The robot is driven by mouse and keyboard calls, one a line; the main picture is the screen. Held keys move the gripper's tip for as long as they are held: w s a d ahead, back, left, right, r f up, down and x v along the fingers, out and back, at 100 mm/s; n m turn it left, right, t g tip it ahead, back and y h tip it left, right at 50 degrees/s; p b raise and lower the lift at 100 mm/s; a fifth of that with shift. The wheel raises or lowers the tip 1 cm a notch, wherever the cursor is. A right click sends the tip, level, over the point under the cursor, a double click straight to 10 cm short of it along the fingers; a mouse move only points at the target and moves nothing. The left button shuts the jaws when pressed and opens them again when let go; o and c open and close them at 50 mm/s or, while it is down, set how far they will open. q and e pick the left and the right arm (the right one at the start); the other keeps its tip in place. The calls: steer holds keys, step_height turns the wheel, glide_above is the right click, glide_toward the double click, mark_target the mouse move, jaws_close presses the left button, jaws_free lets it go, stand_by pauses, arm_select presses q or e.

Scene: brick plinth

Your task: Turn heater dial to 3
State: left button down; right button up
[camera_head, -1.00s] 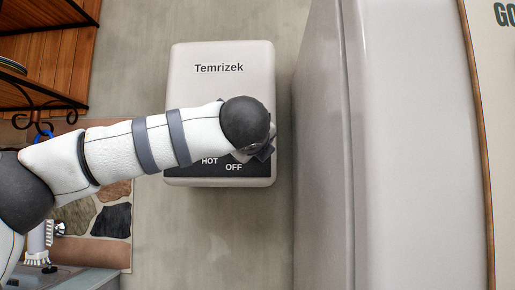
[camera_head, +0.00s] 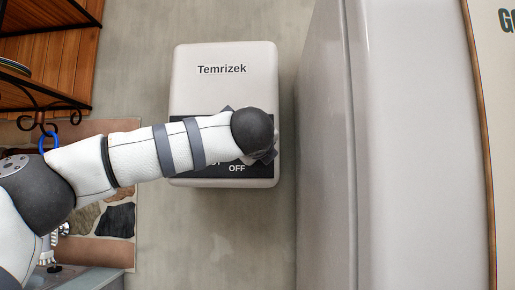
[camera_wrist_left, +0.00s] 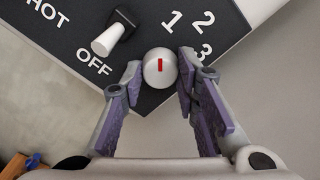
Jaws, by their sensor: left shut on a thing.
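The white heater (camera_head: 222,90) labelled Temrizek hangs on the wall, with a dark control panel low on its front. In the left wrist view, the round white dial (camera_wrist_left: 160,68) has a red mark that stands nearly upright in the picture, roughly toward the printed 1. The numbers 1, 2 and 3 (camera_wrist_left: 206,51) are at its upper right. My left gripper (camera_wrist_left: 160,72) is shut on the dial, one finger on each side. In the head view my arm hides the dial and most of the panel.
A white lever switch (camera_wrist_left: 109,38) sits beside the dial, between HOT and OFF. A tall pale cabinet-like body (camera_head: 400,150) stands close to the heater's right. A wooden shelf (camera_head: 45,55) with a dark metal frame is at left.

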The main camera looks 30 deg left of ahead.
arm_select(q)
steer(key=shift+m+p, duration=2.55)
steer(key=shift+m, duration=6.35)
arm_select(e)
steer(key=w+r+t, duration=0.2)
steer(key=w+r, duration=0.4)
steer(key=shift+w+r+t, duration=0.25)
steer(key=shift+t, duration=0.05)
arm_select(q)
steer(key=c, duration=1.2)
jaws_free()
steer(key=v, duration=1.2)
steer(key=shift+s, duration=0.1)
